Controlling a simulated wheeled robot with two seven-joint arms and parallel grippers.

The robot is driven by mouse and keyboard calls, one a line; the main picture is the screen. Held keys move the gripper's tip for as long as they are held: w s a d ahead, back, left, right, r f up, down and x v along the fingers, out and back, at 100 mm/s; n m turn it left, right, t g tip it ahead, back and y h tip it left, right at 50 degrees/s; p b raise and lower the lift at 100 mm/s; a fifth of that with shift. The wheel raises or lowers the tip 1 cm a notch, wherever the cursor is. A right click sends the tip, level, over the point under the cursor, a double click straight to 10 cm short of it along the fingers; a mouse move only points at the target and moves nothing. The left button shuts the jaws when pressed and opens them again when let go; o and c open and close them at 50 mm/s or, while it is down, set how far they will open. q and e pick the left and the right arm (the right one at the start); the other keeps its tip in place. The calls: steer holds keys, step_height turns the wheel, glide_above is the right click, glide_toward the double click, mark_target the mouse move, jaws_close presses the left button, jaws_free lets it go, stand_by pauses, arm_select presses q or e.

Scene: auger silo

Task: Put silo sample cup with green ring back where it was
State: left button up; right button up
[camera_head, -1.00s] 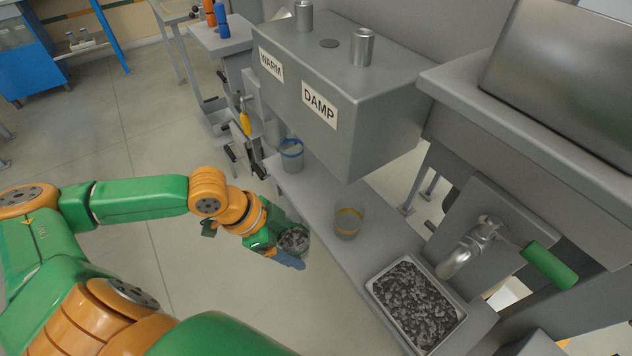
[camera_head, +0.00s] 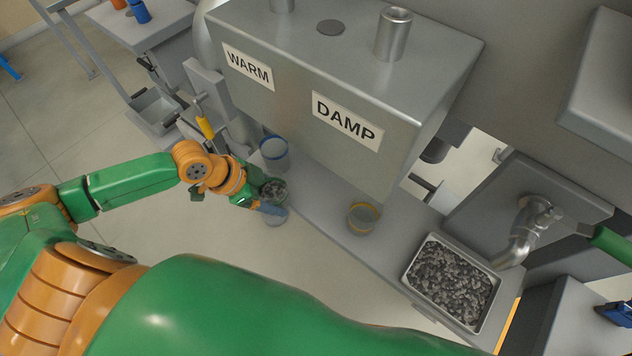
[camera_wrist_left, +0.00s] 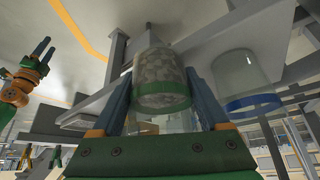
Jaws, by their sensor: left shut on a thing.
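The silo sample cup with green ring (camera_wrist_left: 162,82) is a clear cup filled with grey grains. My left gripper (camera_head: 270,206) is shut on it, with one blue finger on each side in the left wrist view. In the head view the cup (camera_head: 272,189) is at the bench's front edge, just in front of the blue-ringed cup (camera_head: 274,153). I cannot tell whether it touches the bench. The blue-ringed cup also shows in the left wrist view (camera_wrist_left: 243,78) and looks empty. A green and orange gripper, seemingly my right one (camera_wrist_left: 42,50), shows small at left there, its fingers apart.
A yellow-ringed cup (camera_head: 363,218) stands on the grey bench (camera_head: 325,222) under the DAMP label (camera_head: 346,121). A tray (camera_head: 408,277) of dark grains sits at the bench's right end. The silo box (camera_head: 300,95) overhangs the bench. Bench space between the ringed cups is clear.

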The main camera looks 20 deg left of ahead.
arm_select(q)
steer(key=w+d, duration=0.3)
steer(key=d, duration=0.1)
steer(key=shift+w+p, duration=0.2)
steer(key=shift+p, duration=0.15)
steer(key=w+d, duration=0.1)
steer(key=d, duration=0.1)
steer(key=w+d, duration=0.1)
steer(key=d, duration=0.1)
steer(key=shift+w+p, duration=0.3)
steer(key=shift+w, duration=0.1)
steer(key=shift+f, duration=0.35)
steer(key=shift+a, duration=0.1)
arm_select(e)
steer(key=shift+a+r, duration=0.4)
steer(key=shift+r, duration=0.45)
arm_select(q)
steer(key=shift+s+f, duration=0.1)
steer(key=shift+f, duration=0.05)
steer(key=o, duration=1.5)
steer(key=p+v, duration=0.1)
steer(key=v, duration=0.6)
steer(key=shift+a+r, duration=0.1)
steer(key=shift+r, duration=0.25)
arm_select(e)
steer(key=shift+d+r, duration=0.15)
steer(key=shift+r, duration=0.3)
